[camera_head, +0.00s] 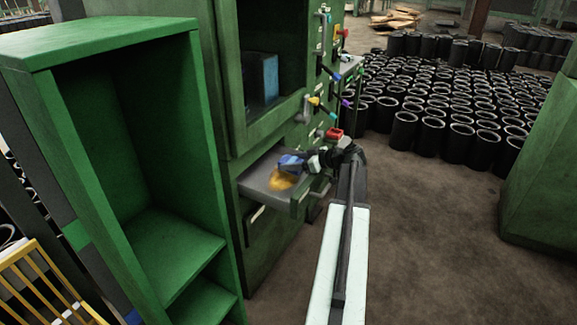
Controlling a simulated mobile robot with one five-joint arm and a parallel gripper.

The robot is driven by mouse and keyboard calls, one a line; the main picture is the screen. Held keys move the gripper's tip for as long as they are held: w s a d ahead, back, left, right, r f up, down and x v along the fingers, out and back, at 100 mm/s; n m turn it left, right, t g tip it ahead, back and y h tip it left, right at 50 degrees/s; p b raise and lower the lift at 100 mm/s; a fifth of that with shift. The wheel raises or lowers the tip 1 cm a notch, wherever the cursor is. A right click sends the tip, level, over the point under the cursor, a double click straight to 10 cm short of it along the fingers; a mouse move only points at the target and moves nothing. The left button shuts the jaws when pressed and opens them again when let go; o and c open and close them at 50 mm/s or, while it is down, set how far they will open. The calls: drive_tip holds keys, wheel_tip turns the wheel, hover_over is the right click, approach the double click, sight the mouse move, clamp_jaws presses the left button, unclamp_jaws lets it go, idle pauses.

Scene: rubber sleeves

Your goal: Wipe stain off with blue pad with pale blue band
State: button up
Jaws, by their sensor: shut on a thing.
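The blue pad (289,163) is small, with a paler band on it. My gripper (303,163) is shut on the pad and holds it over the right part of an open drawer (257,187). A yellow-orange stain (283,180) lies on the drawer's grey inner surface, just below and beside the pad. Whether the pad touches the surface or the stain is too small to tell. My arm reaches up from the bottom of the view and hides part of the drawer's right side.
The drawer juts from a green cabinet (268,232) with several coloured handles. A red object (334,133) sits just above my gripper. A tall open green shelf (130,150) stands at left. Many black sleeves (430,137) fill the floor at back right. Brown floor (440,250) is clear at right.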

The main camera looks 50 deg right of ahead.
drive_tip(key=shift+d, duration=0.25)
